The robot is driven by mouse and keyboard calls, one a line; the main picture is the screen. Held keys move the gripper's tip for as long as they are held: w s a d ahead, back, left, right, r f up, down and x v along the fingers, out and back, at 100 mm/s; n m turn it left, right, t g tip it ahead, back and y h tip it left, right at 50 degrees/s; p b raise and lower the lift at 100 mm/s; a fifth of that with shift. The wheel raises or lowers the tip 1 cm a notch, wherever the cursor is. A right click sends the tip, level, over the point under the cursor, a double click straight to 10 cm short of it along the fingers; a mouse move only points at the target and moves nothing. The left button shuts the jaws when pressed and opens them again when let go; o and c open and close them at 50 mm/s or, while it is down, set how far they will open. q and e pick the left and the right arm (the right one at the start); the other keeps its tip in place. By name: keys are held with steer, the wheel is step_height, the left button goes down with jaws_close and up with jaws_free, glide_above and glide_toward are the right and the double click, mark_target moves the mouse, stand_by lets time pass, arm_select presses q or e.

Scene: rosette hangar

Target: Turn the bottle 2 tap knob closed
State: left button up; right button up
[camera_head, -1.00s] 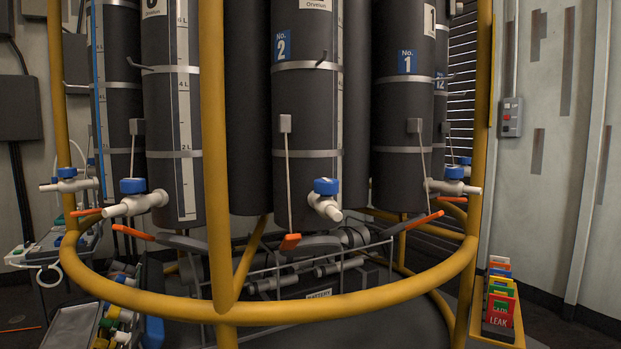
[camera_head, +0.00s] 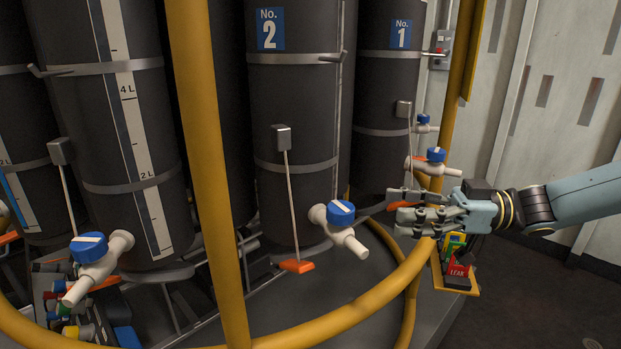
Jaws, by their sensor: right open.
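Bottle 2 (camera_head: 290,120) is a dark grey cylinder with a blue "No. 2" label, in the middle of the head view. Its tap (camera_head: 349,240) is white and sticks out low on the bottle's right side, with the spout pointing down to the right. The blue tap knob (camera_head: 341,213) sits on top with a white stripe across it. My right gripper (camera_head: 402,217) is open and empty, to the right of the knob and apart from it. It points left. My left gripper is not in view.
A yellow post (camera_head: 207,160) stands left of bottle 2, and a curved yellow rail (camera_head: 355,302) passes in front of and below the tap. Bottle 1 (camera_head: 385,85) and its tap (camera_head: 436,157) are behind my right gripper. An orange-ended lever (camera_head: 297,266) hangs below bottle 2.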

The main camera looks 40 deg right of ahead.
mark_target(340, 207)
steer(key=b+x, duration=0.3)
steer(key=x, duration=0.1)
steer(key=b+x, duration=0.3)
steer(key=x, duration=0.2)
steer(key=shift+a+f, duration=0.2)
steer(key=shift+f, duration=0.05)
steer(key=shift+w+a+r, duration=0.1)
steer(key=shift+w+a, duration=0.15)
steer(key=shift+w, duration=0.1)
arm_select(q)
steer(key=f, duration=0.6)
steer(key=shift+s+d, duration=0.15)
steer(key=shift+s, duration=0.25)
arm_select(e)
steer(key=shift+c, duration=0.4)
steer(key=c, duration=1.1)
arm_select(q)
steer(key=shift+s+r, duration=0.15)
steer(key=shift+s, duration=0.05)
arm_select(e)
steer(key=shift+r, duration=0.1)
steer(key=shift+c, duration=0.4)
